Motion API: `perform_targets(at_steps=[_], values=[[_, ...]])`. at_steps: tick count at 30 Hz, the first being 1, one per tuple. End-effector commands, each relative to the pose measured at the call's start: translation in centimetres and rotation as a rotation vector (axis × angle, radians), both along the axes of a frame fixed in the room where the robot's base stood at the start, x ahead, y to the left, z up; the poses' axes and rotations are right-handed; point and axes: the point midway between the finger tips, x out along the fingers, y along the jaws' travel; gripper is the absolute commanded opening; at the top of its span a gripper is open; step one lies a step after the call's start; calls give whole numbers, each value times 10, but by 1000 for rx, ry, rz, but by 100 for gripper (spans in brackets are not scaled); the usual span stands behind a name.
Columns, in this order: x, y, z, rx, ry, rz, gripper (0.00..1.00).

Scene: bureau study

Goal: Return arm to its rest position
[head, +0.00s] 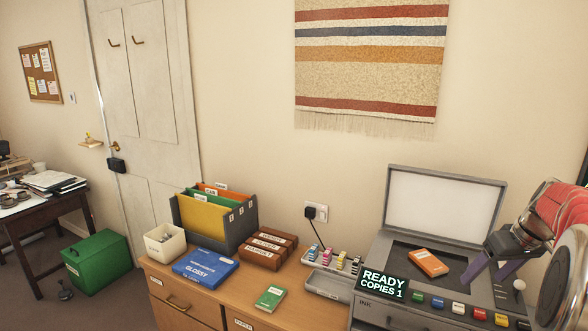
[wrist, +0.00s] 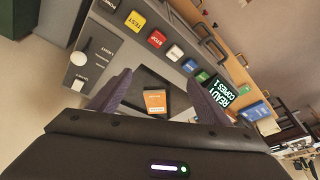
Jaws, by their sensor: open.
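My gripper (head: 480,262) is at the right in the head view, over the right part of the copier (head: 374,311). Its two purple fingers are spread apart and hold nothing; they also show in the wrist view (wrist: 163,98). An orange booklet (head: 428,263) lies on the copier's dark glass, left of my fingers, and appears between and beyond them in the wrist view (wrist: 155,102). The copier lid (head: 445,203) stands raised. Part of my arm is cut off by the right edge of the head view.
The copier display (head: 383,284) reads "READY COPIES 1". Coloured buttons (head: 459,307) and a pale knob (head: 519,285) line its front. On the desk are an ink tray (head: 328,284), a green booklet (head: 270,297), a blue pack (head: 205,268), brown boxes (head: 268,250) and a file holder (head: 238,231).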

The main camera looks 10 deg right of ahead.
Motion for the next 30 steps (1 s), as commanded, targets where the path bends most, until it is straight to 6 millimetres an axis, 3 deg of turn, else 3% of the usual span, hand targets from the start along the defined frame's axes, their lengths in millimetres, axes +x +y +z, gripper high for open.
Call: perform_targets(at_steps=[6,11,30], values=[[-19,10,-20,43,53,-130,71],[-35,36,-27,61,90,-225,71],[-99,205,-18,14,110,-360,71]])
